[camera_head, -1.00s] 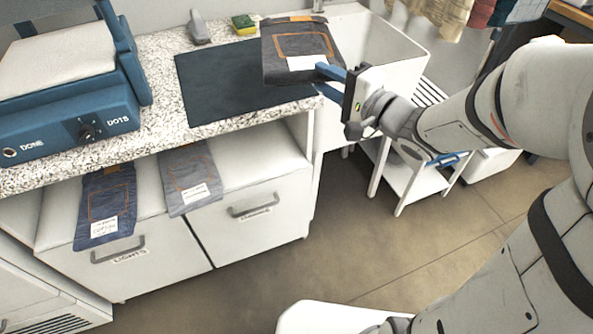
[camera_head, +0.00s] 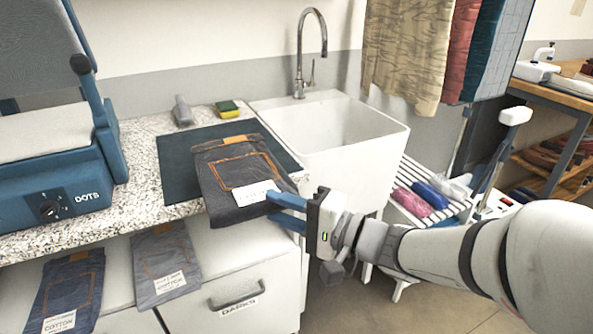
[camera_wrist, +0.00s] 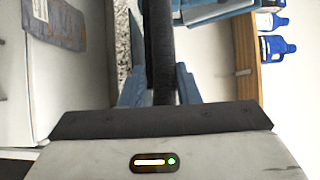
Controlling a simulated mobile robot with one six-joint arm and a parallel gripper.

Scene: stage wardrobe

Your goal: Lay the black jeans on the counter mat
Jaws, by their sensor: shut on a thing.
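The folded black jeans (camera_head: 228,165), with orange stitching and a white label, are in my gripper (camera_head: 288,212). Its blue fingers are shut on their near right edge, by the label. The jeans cover much of the dark counter mat (camera_head: 177,165), which shows at their left, behind and at right. Their near end reaches past the counter's front edge. I cannot tell whether they touch the mat. In the wrist view the jeans (camera_wrist: 160,45) show edge-on as a dark strip between the fingers.
A blue press (camera_head: 55,170) stands at left on the speckled counter. A sponge (camera_head: 227,109) lies behind the mat, and a white sink (camera_head: 335,130) adjoins at right. Grey jeans (camera_head: 165,262) and navy jeans (camera_head: 70,290) lie below, by the DARKS drawer (camera_head: 240,285). A slatted rack (camera_head: 425,205) is at right.

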